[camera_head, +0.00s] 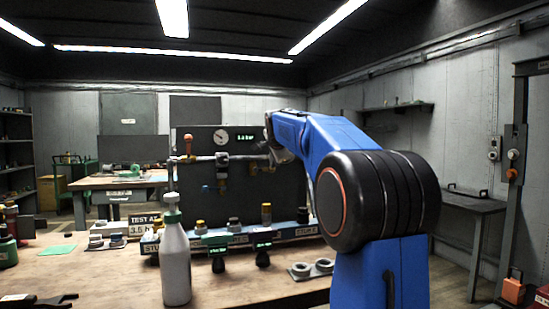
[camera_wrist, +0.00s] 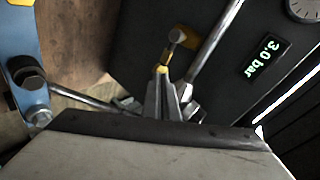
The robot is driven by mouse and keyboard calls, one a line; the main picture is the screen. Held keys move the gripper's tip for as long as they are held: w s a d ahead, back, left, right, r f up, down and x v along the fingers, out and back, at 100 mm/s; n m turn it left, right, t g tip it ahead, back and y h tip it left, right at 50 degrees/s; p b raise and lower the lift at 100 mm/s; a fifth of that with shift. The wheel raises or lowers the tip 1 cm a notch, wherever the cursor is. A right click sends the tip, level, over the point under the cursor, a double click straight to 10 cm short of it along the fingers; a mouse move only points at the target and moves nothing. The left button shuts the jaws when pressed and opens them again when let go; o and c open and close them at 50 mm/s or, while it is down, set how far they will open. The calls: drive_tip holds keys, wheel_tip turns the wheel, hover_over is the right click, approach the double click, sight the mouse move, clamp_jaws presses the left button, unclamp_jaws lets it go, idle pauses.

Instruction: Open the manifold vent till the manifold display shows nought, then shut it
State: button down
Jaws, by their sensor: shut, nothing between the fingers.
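The manifold display (camera_wrist: 263,58) reads 3.0 bar in green digits in the wrist view. It also shows, small, on the dark manifold panel in the head view (camera_head: 270,135). My gripper (camera_wrist: 163,77) is shut and empty, pointing at the panel. Just past its fingertips is a small brass fitting with a yellow part and a pale round end (camera_wrist: 177,36), beside a grey pipe (camera_wrist: 215,45). It may be the vent; I cannot tell whether it is open or whether the fingers touch it.
A round gauge (camera_head: 221,136) and an orange-handled valve (camera_head: 188,141) are on the manifold's left. A grey bottle with a green cap (camera_head: 175,262) stands on the bench in front. A blue rack (camera_head: 205,241) of fittings runs below the panel.

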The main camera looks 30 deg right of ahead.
drive_tip(key=shift+x, duration=0.95)
drive_tip(key=shift+d+f+m+y, duration=0.2)
drive_tip(key=shift+f+m+y, duration=0.1)
drive_tip(key=shift+a+f+m+t+y, duration=0.2)
drive_tip(key=shift+f+m+t+y, duration=0.25)
drive_tip(key=shift+f+m+y, duration=0.75)
drive_tip(key=shift+a+f+m+t+y, duration=0.15)
drive_tip(key=shift+f+m+t+y, duration=0.3)
drive_tip(key=shift+f+m+y, duration=0.8)
drive_tip(key=shift+w+a+f+n, duration=0.1)
drive_tip(key=shift+f+n, duration=0.25)
drive_tip(key=shift+f, duration=0.3)
drive_tip(key=shift+r, duration=0.15)
